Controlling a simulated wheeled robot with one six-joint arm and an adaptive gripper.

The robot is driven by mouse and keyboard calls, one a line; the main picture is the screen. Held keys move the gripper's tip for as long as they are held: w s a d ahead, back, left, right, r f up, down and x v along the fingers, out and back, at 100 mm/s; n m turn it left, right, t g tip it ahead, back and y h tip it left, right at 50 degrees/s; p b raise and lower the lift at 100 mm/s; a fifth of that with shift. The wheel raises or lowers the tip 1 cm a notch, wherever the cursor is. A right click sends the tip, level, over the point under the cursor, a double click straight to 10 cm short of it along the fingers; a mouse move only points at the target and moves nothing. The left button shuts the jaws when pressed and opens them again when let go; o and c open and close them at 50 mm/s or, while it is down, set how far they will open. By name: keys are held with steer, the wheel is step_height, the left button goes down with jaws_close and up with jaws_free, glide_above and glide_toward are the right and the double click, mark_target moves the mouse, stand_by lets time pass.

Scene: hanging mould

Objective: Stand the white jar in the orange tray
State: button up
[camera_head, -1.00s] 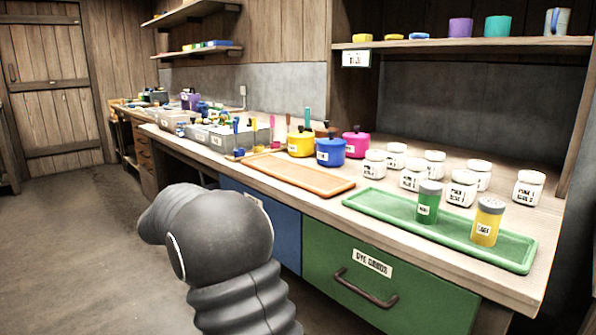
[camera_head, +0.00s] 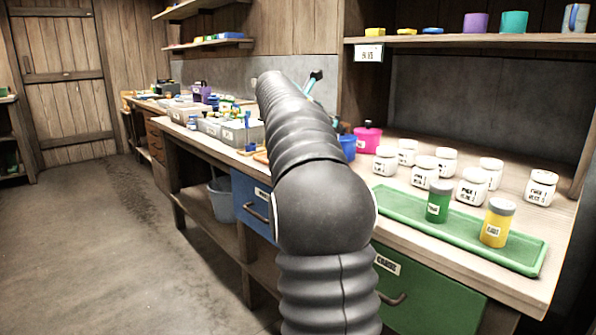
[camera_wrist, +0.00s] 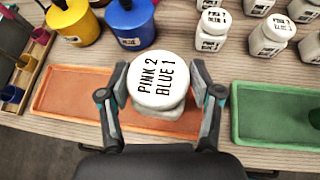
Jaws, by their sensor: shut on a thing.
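The white jar (camera_wrist: 160,82), its lid marked PINK 2 BLUE 1, is held between the fingers of my gripper (camera_wrist: 162,92) in the wrist view. Its lid faces the camera and hides most of its body. The orange tray (camera_wrist: 72,90) lies behind and below the jar, showing on both sides of it. The jar overlaps the tray's right half; I cannot tell how large the gap under it is. In the head view my arm hides the jar and nearly all of the orange tray.
A green tray (camera_head: 400,205) with a green shaker (camera_head: 438,203) and a yellow shaker (camera_head: 497,224) lies to the right. Several other white jars (camera_head: 472,187) stand behind it. Yellow (camera_wrist: 75,22) and blue (camera_wrist: 130,22) pots stand just behind the orange tray.

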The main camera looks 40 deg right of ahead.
steer(key=shift+s+d+r+n+t, duration=0.2)
steer(key=shift+s+d+r, duration=0.05)
steer(key=shift+d+r, duration=0.35)
steer(key=shift+s+d+r+n+t, duration=0.2)
steer(key=shift+d+r, duration=0.5)
steer(key=shift+d, duration=0.05)
steer(key=w+f, duration=0.3)
steer(key=w+a+f+b, duration=0.1)
steer(key=w+f, duration=0.3)
steer(key=w+a+f+b, duration=0.1)
steer(key=w+f, duration=0.2)
steer(key=w, duration=0.1)
steer(key=shift+w+f, duration=0.15)
steer(key=shift+f, duration=0.25)
steer(key=o, duration=1.5)
steer(key=shift+o, duration=0.2)
steer(key=v, duration=1.2)
